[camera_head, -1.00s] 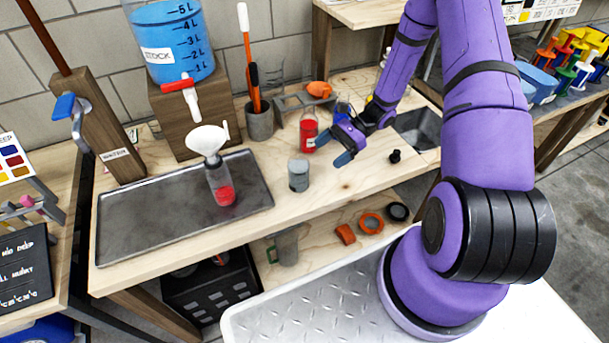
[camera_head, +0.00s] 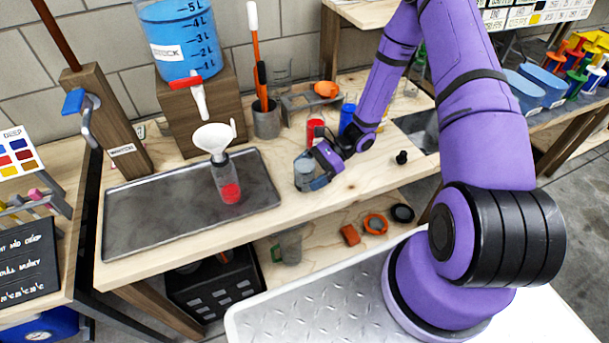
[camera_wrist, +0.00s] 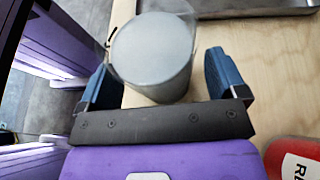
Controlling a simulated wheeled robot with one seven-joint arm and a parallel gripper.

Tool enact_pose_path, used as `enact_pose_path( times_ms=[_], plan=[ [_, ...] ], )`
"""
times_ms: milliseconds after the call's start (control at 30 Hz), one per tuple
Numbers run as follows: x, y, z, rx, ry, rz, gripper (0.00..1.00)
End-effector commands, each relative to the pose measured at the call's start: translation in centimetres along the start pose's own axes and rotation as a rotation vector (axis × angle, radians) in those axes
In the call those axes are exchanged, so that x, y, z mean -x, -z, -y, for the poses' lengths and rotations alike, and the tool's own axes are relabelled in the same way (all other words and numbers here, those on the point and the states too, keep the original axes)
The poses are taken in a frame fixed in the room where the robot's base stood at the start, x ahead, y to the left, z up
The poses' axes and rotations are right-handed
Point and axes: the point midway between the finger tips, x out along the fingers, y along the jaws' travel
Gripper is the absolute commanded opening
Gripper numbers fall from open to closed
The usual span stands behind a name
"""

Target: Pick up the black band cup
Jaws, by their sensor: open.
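A small grey cup (camera_head: 304,172) stands upright on the wooden bench, right of the metal tray. I cannot make out a black band on it. In the wrist view the grey cup (camera_wrist: 155,55) sits between the two blue fingers, with its near part reaching in between them. My gripper (camera_head: 317,170) is at the cup's right side, low over the bench. It also shows in the wrist view (camera_wrist: 157,66), where the fingers are spread and bare wood shows between the cup and the right finger. Contact at the left finger is hard to judge.
A red jar (camera_head: 315,131) stands close behind my gripper, with a blue one (camera_head: 347,116) beside it. A bottle with a funnel (camera_head: 226,180) stands on the metal tray (camera_head: 140,220) to the left. A small black knob (camera_head: 402,157) is at right.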

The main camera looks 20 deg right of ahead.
Motion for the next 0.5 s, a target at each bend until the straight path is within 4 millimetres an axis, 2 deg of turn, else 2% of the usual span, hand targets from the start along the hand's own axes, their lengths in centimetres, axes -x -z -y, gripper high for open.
enact_pose_path(
  times_ms=[100,267,500],
  plan=[
    [-0.65,0.02,0.0,0.001,0.0,-0.002,0.9],
    [-0.63,0.02,0.01,0.001,0.001,-0.002,0.9],
    [-0.61,0.02,0.02,0.001,0.001,-0.002,0.38]
  ],
)
